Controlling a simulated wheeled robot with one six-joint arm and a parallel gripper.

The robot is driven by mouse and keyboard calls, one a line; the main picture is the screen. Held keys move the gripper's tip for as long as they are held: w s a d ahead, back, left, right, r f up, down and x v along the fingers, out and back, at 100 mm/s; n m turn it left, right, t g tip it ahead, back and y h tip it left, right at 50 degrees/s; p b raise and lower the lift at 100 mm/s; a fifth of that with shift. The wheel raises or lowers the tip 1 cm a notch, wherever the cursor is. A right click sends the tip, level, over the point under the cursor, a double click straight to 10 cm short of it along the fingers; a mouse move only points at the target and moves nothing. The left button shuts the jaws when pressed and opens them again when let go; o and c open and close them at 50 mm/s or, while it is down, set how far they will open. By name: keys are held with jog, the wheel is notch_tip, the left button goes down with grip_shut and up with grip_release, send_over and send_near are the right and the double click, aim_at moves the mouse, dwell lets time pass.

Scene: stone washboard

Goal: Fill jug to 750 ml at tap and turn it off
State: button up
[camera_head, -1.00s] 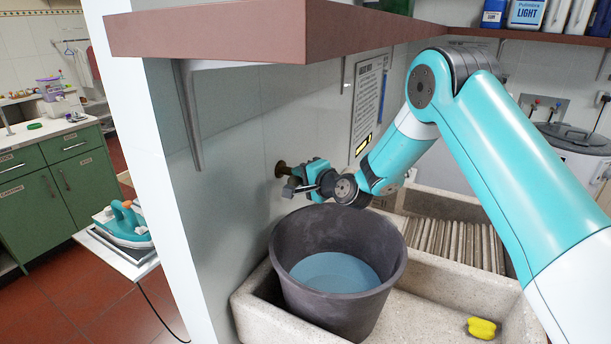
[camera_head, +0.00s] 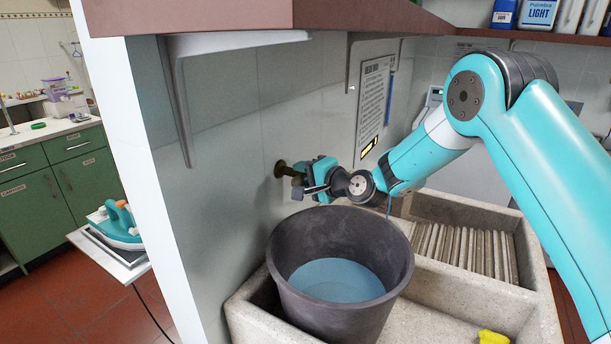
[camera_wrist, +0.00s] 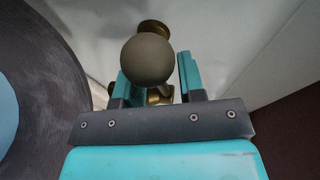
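A brass tap (camera_head: 284,169) sticks out of the tiled wall above a large dark grey bucket (camera_head: 300,255). The bucket stands upright in the stone sink and holds bluish water (camera_head: 336,280). I see no separate jug and no volume marks. My gripper (camera_head: 318,178) is at the tap. In the wrist view the tap's round knob (camera_wrist: 147,60) lies between the fingers of my gripper (camera_wrist: 160,75). The fingers are apart, with a gap between the knob and the right finger. The gripper hides much of the tap in the head view, and I cannot make out a stream.
The stone sink (camera_head: 245,312) has a ribbed washboard (camera_head: 465,255) at right. A yellow thing (camera_head: 492,337) lies at its front. A brown shelf (camera_head: 190,18) overhangs the tap. An iron (camera_head: 116,225) rests on a board at left. Bottles (camera_head: 538,14) stand at top right.

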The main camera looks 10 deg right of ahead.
jog(key=b+v, duration=0.6)
jog(key=v, duration=1.1)
jog(key=shift+s, duration=0.2)
jog(key=shift+d, duration=0.1)
dwell(0.7)
jog(key=s+a+n+g, duration=0.4)
jog(key=s+n, duration=0.1)
jog(key=s, duration=0.3)
jog(key=s+a+n+g, duration=0.4)
jog(key=s+n, duration=0.1)
jog(key=s, duration=0.2)
jog(key=s+d+n+g+h, duration=0.2)
jog(key=s+n+h, duration=0.1)
jog(key=s, duration=0.4)
jog(key=s+d+f+n+g+h, duration=0.1)
jog(key=s+d+n+g+h, duration=0.1)
jog(key=s, duration=0.6)
jog(key=shift+s+d+n+h, duration=0.35)
jog(key=shift+d+n+h, duration=0.15)
jog(key=shift+n, duration=0.2)
